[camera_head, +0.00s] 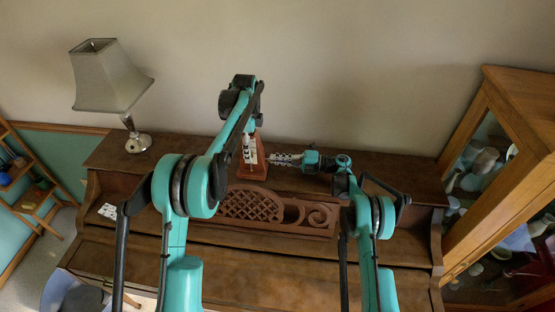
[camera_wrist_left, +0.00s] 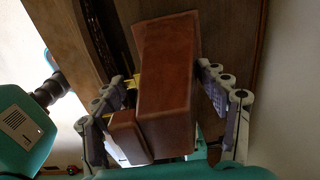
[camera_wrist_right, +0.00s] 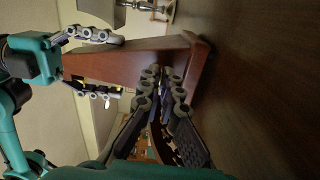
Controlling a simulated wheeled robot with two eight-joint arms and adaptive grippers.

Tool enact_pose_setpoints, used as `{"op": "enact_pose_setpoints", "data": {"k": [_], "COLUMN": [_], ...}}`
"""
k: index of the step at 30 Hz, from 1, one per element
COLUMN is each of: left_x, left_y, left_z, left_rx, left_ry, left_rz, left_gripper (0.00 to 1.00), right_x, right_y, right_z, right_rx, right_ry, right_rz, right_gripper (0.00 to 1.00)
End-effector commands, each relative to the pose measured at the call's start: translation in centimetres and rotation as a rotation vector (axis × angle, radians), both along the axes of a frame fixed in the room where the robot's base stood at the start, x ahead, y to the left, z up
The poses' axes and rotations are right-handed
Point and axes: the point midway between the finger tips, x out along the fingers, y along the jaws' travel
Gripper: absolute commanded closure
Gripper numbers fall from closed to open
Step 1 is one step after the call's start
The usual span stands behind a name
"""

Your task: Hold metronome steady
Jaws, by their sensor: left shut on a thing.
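The metronome is a reddish-brown wooden tapered block (camera_head: 252,171) on the piano top, mostly hidden behind my left arm in the head view. My left gripper (camera_head: 248,148) comes from above and is shut on it. In the left wrist view the metronome (camera_wrist_left: 168,75) sits between the two fingers of my left gripper (camera_wrist_left: 168,95). In the right wrist view the metronome (camera_wrist_right: 120,63) shows its side and wider base, with left fingers on both sides. My right gripper (camera_head: 272,158) points at it from the right. Its fingertips (camera_wrist_right: 160,72) are together, close to the metronome near its base; contact cannot be told.
The brown upright piano (camera_head: 390,170) has a carved music stand (camera_head: 262,204) just in front of the metronome. A lamp (camera_head: 110,85) stands at the left end of the top. A glass-fronted cabinet (camera_head: 490,130) stands at the right. The top right of the grippers is clear.

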Motion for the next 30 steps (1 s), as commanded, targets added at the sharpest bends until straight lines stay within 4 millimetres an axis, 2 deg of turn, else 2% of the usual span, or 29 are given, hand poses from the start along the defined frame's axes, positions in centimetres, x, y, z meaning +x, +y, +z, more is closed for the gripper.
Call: {"op": "enact_pose_setpoints", "data": {"k": [1,15,30], "left_x": [0.05,0.06,0.05], "left_y": [-0.30,-0.39,-0.47], "left_z": [-0.23,-0.24,-0.24], "left_rx": [-0.004,-0.005,-0.007], "left_ry": [-0.001,-0.001,-0.001], "left_rz": [-0.003,-0.004,-0.005], "left_gripper": [0.86,0.86,0.86], "right_x": [-0.27,-0.36,-0.41], "right_y": [0.44,0.51,0.52], "right_z": [0.09,-0.06,-0.12], "right_rx": [0.006,0.028,0.037], "right_ry": [0.042,0.430,0.591], "right_rz": [0.011,0.013,0.014], "right_gripper": [1.00,1.00,1.00]}}
